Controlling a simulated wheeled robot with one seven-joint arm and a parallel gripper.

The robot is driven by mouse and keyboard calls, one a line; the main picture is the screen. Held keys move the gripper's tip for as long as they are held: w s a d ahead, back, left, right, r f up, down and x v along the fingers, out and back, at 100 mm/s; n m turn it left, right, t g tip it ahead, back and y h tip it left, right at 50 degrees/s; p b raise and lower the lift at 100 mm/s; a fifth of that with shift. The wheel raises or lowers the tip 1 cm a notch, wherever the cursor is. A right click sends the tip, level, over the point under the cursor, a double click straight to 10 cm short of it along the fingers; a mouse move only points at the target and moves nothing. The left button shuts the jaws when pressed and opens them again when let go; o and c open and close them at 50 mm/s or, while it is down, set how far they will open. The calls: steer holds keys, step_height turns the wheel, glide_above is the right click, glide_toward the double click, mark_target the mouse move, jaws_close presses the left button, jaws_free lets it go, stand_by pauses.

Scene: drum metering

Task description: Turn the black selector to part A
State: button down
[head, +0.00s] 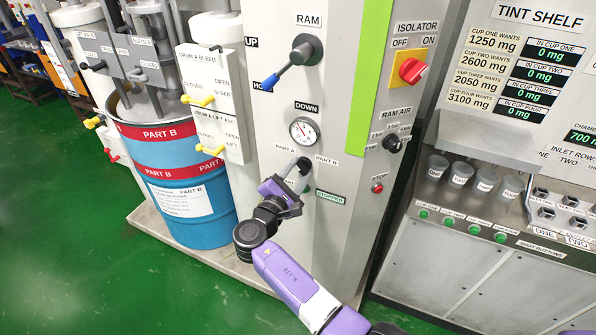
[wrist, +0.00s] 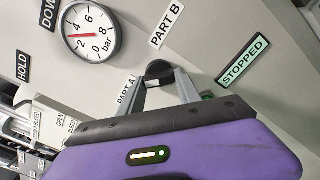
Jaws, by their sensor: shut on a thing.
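The black selector (head: 304,165) is on the front of the pale machine column, below the pressure gauge. The PART A label (head: 285,149) is at its upper left and the PART B label (head: 326,161) at its right. My gripper (head: 297,176) is at the selector from below, its fingers shut on it. In the wrist view the selector's dark rounded end (wrist: 158,71) shows between the two grey fingers of my gripper (wrist: 161,82). The fingers and purple gripper body hide part of it, and I cannot tell which label it points to.
A gauge (head: 304,131) and the blue-tipped RAM lever (head: 291,63) are above. A green STOPPED sign (head: 330,196) is close to the right of my gripper. A blue PART B drum (head: 185,180) stands left; the tint shelf with cups (head: 460,174) is right.

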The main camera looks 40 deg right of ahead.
steer(key=shift+a+f, duration=0.1)
steer(key=c, duration=0.8)
jaws_free()
steer(key=shift+c, duration=0.2)
steer(key=b+v, duration=0.2)
steer(key=v, duration=0.5)
steer(key=shift+s+a, duration=0.15)
steer(key=shift+a, duration=0.2)
